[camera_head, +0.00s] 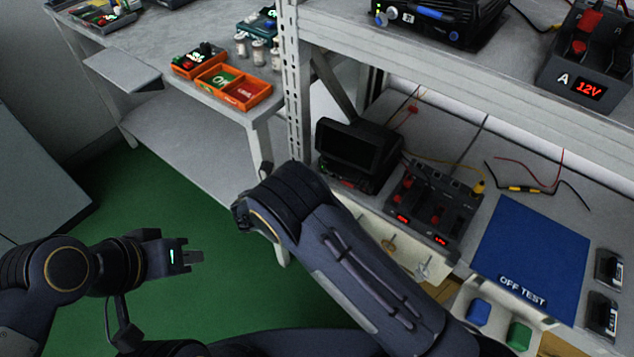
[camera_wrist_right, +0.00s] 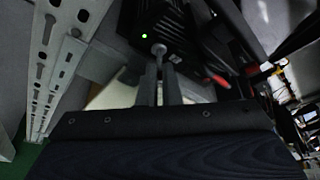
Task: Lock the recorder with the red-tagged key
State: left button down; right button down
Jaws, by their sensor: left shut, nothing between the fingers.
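The recorder (camera_head: 357,152) appears to be the black box with a dark screen on the lower shelf. In the right wrist view a black device (camera_wrist_right: 150,25) has a lit green light. The fingers of my right gripper (camera_wrist_right: 162,85) point at a round silver piece (camera_wrist_right: 158,48) on its face; whether they grip it is unclear. In the head view my right arm hides that gripper. My left gripper (camera_head: 194,257) is shut and empty over the green floor. A gold key-like piece (camera_head: 388,246) and a silver one (camera_head: 423,269) show on the shelf front. I cannot make out a red tag.
A blue mat (camera_head: 531,252) marked "OFF TEST" lies right of a black module (camera_head: 433,207) with red displays. The rack's metal post (camera_head: 293,100) stands left of the recorder. Orange trays (camera_head: 243,92) sit on the left bench. The floor (camera_head: 150,200) is clear.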

jog(key=c, duration=1.9)
grip_release()
jog(key=v, duration=0.7)
jog(key=shift+s+a, duration=0.25)
jog(key=shift+a, duration=0.1)
